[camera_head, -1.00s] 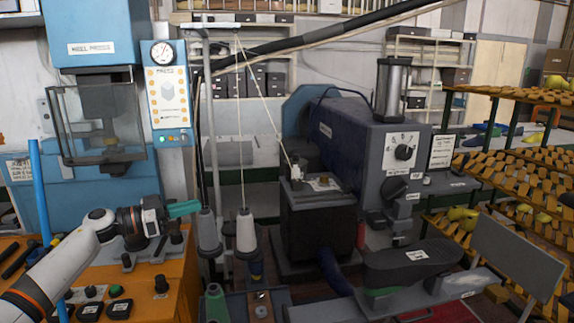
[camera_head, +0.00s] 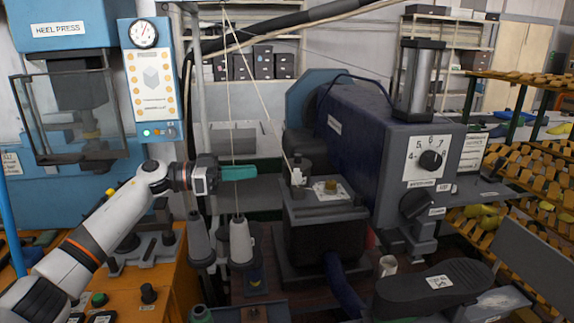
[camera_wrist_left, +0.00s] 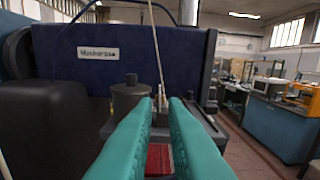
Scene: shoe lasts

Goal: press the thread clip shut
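A small pale thread clip (camera_head: 298,176) stands on the left edge of the stitching machine's grey work plate (camera_head: 342,194). A thread (camera_head: 262,116) slants down to it. Whether its jaws are parted is too small to tell. My left gripper (camera_head: 254,172), with teal fingers, is to the left of the clip at about its height, with space between. In the left wrist view the two fingers (camera_wrist_left: 162,103) are apart and empty. The clip (camera_wrist_left: 160,99) shows small beyond the fingertips, roughly in line with the gap. My right gripper is not in view.
The blue machine body (camera_head: 350,140) rises behind the plate.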

